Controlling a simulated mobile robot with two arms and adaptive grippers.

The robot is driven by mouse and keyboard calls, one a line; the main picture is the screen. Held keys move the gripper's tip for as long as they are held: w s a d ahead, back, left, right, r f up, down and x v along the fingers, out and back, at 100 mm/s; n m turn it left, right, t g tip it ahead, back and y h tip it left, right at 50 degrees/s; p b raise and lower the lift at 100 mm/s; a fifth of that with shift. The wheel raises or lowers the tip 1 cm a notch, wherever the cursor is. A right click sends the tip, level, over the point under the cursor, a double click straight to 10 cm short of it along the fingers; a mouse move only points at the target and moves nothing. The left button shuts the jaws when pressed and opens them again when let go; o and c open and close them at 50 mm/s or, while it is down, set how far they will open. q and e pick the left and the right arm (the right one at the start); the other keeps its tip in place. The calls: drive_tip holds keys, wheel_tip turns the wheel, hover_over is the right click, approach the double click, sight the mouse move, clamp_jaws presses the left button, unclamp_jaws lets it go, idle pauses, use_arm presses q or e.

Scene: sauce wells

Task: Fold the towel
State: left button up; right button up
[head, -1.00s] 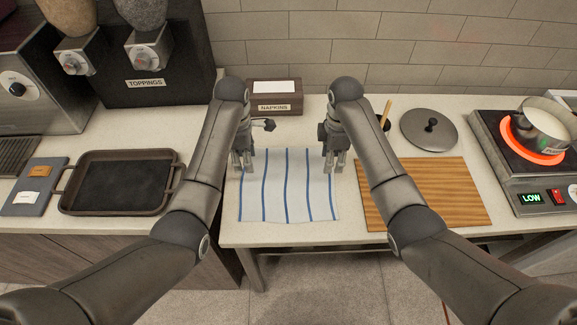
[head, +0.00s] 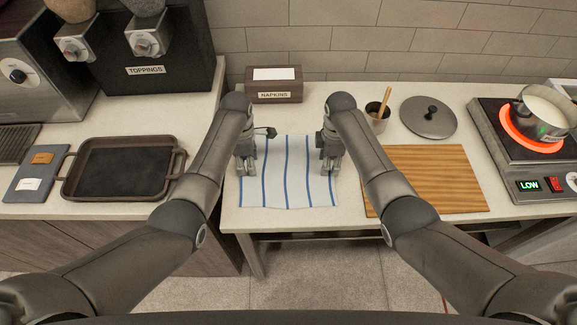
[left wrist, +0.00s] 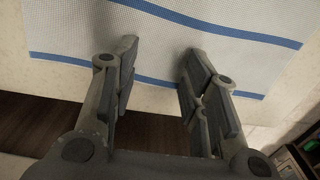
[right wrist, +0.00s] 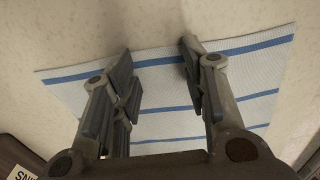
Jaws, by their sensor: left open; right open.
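The towel (head: 287,190), white with blue stripes, lies spread flat on the counter. My left gripper (head: 246,175) is open at the towel's left edge, fingers pointing down. In the left wrist view its parted fingers (left wrist: 158,50) hang over the towel's (left wrist: 225,60) striped edge with nothing between them. My right gripper (head: 331,172) is open at the towel's right edge. In the right wrist view its fingers (right wrist: 158,52) are apart over the towel's (right wrist: 165,122) edge. I cannot tell whether either gripper touches the cloth.
A wooden board (head: 425,180) lies right of the towel, with a cup (head: 377,118) and a lid (head: 428,117) behind. A napkin box (head: 273,86) stands behind the towel. A pan (head: 120,168) is at left; a pot (head: 545,115) sits on a glowing burner at right.

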use_arm(q)
drive_tip(key=shift+f, duration=0.1)
use_arm(e)
drive_tip(key=shift+f, duration=0.1)
use_arm(q)
drive_tip(key=shift+w+f, duration=0.1)
drive_tip(key=shift+f, duration=0.05)
use_arm(e)
drive_tip(key=shift+w+f, duration=0.1)
drive_tip(key=shift+f, duration=0.05)
use_arm(q)
drive_tip(key=c, duration=0.3)
use_arm(e)
drive_tip(key=c, duration=0.3)
use_arm(q)
clamp_jaws()
use_arm(e)
clamp_jaws()
use_arm(q)
drive_tip(key=shift+r, duration=0.2)
use_arm(e)
drive_tip(key=shift+r, duration=0.2)
